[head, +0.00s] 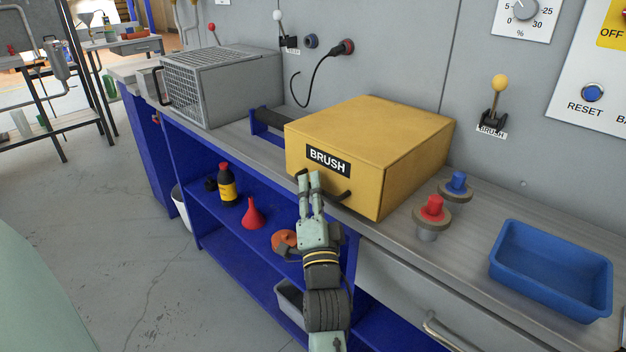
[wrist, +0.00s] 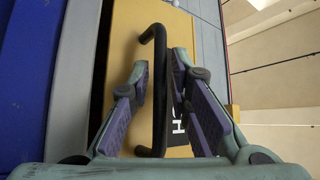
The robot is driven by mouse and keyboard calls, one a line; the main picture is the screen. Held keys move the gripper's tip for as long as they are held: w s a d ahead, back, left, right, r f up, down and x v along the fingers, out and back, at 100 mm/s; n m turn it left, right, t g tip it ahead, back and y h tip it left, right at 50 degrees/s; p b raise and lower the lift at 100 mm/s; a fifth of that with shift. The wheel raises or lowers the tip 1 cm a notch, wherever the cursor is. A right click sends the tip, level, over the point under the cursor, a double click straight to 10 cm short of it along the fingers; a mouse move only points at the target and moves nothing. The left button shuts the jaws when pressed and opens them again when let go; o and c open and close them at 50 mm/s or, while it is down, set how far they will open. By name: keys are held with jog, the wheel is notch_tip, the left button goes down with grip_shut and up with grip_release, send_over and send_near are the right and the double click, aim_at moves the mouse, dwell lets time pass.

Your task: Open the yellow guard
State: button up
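The yellow guard (head: 370,135) is a box-shaped cover marked BRUSH, sitting closed on the grey counter. Its black bar handle (head: 342,196) runs along the lower front face, and my gripper hides its middle part. My gripper (head: 309,177) is at the front face, at the handle. In the wrist view the guard's yellow face (wrist: 122,50) fills the middle. There the black handle (wrist: 159,90) lies between the two fingers of my gripper (wrist: 160,72). The fingers are apart, with a small gap on each side of the handle. I cannot tell how deep the handle sits between them.
A grey mesh guard (head: 215,85) stands left on the counter. Red (head: 432,212) and blue (head: 457,187) knobs and a blue tray (head: 552,268) are to the right. A yellow-knobbed lever (head: 497,100) is on the wall. The blue shelf below holds a bottle (head: 227,187) and red funnel (head: 252,213).

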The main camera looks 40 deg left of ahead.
jog(key=shift+w+a+r, duration=0.1)
jog(key=shift+w+a, duration=0.1)
jog(key=shift+c, duration=0.5)
grip_shut()
